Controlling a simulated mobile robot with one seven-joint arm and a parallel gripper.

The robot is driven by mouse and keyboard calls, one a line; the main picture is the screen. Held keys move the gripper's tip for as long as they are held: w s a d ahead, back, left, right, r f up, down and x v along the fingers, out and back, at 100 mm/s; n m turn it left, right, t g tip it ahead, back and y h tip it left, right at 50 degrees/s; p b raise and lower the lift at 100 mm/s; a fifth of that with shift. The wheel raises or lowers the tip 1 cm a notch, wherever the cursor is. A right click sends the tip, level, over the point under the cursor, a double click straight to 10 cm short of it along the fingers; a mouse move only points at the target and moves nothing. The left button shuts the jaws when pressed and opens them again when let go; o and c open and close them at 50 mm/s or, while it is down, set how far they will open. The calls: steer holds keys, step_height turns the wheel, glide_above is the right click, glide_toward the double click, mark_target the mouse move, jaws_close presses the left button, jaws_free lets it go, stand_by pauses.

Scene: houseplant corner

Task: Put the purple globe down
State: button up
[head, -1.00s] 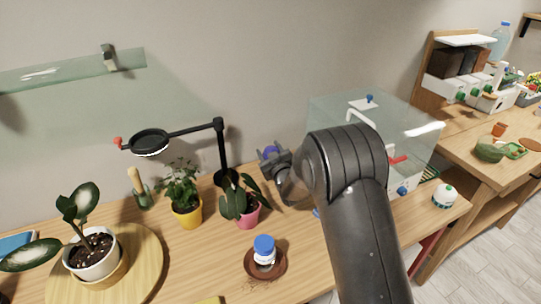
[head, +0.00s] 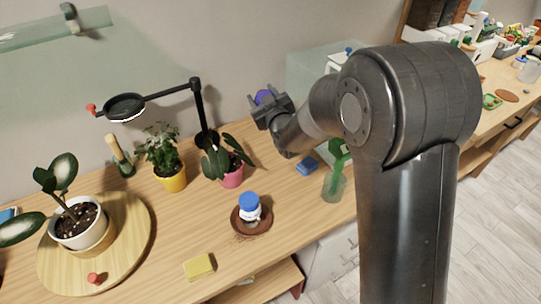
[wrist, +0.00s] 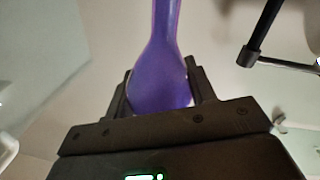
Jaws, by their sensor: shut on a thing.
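The purple globe (wrist: 160,75) is between the two fingers of my gripper (wrist: 160,90) in the wrist view. It is translucent purple with a rounded bulb and a narrower neck running away from the gripper. In the head view a small part of the globe (head: 263,97) shows at my gripper (head: 266,106), raised above the table's back edge near the wall. My gripper is shut on it, and the globe touches nothing else that I can see. Most of it is hidden behind the gripper in the head view.
The wooden table (head: 205,235) holds a pink-potted plant (head: 231,175), a yellow-potted plant (head: 172,178), a lamp (head: 125,107) and a brown saucer (head: 238,222) bearing a blue-capped jar (head: 249,206).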

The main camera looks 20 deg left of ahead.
steer(key=v, duration=0.5)
step_height(320, 180, down, 10)
steer(key=shift+w+d, duration=0.15)
steer(key=shift+w, duration=0.1)
steer(key=shift+f, duration=0.25)
steer(key=o, duration=1)
steer(key=shift+r, duration=0.1)
